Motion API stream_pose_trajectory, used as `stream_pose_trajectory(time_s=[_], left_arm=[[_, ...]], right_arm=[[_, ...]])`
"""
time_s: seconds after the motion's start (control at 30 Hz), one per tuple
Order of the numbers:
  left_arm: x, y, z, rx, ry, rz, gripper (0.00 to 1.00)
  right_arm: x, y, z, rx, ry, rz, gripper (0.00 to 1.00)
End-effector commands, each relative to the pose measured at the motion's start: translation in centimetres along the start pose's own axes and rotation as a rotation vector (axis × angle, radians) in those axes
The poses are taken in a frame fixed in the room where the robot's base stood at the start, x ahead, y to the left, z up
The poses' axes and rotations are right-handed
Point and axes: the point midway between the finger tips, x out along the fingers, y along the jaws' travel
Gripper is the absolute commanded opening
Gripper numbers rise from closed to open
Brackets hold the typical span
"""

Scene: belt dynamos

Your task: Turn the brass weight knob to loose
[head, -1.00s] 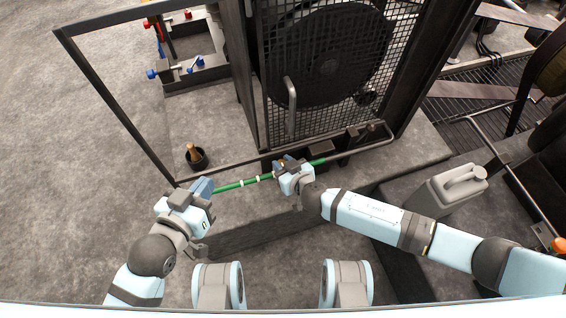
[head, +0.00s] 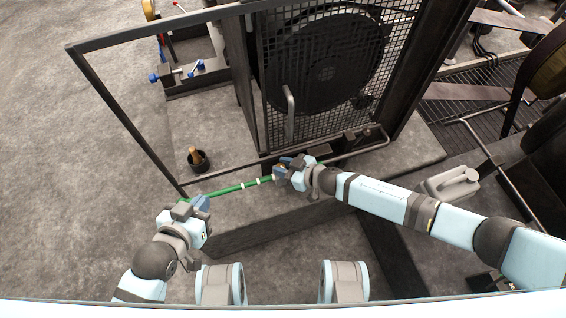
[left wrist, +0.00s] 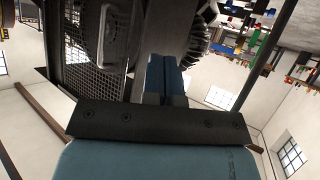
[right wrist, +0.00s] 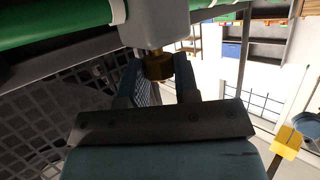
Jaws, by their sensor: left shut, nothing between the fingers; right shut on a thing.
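The brass weight knob (right wrist: 158,66) shows in the right wrist view, below a pale grey block (right wrist: 155,22) beside a green bar (right wrist: 60,22). My right gripper (right wrist: 158,82) is shut on the knob, one finger on each side. In the head view the green bar (head: 235,188) with white bands runs below the mesh guard, and my right gripper (head: 283,168) is at its right part, hiding the knob. My left gripper (head: 201,203) is shut and empty by the bar's left end. Its closed fingers also show in the left wrist view (left wrist: 165,65). I cannot tell if they touch the bar.
A mesh guard (head: 390,60) with a dark wheel behind it stands beyond the bar. A dark frame post (head: 125,120) is at left. A black pot (head: 198,163) with a brush-like handle stands on the plinth. A grey canister (head: 452,183) is behind my right arm.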

Motion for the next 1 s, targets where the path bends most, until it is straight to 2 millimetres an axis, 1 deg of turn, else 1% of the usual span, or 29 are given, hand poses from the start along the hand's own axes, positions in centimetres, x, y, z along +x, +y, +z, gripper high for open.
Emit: stream_pose_trajectory(time_s=[0.03, 0.5, 0.7, 0.9, 1.0], left_arm=[[-0.28, -0.01, -0.49, 0.003, -0.005, -0.003, 0.0], [0.0, -0.2, 0.15, 0.009, -0.017, -0.009, 0.0], [0.16, -0.06, 0.21, 0.004, -0.006, -0.003, 0.0], [0.01, 0.22, -0.46, -0.001, 0.013, 0.005, 0.0], [0.02, 0.25, -0.44, -0.001, 0.014, 0.006, 0.0]], right_arm=[[-0.11, 0.39, -0.57, -0.022, -0.002, -0.037, 0.05], [0.25, 0.65, -0.02, -0.185, -0.002, -0.423, 0.05], [0.3, 0.7, 0.0, -0.23, -0.002, -0.536, 0.05], [0.3, 0.69, -0.04, -0.259, -0.002, -0.605, 0.05], [0.27, 0.66, -0.05, -0.266, -0.001, -0.624, 0.05]])
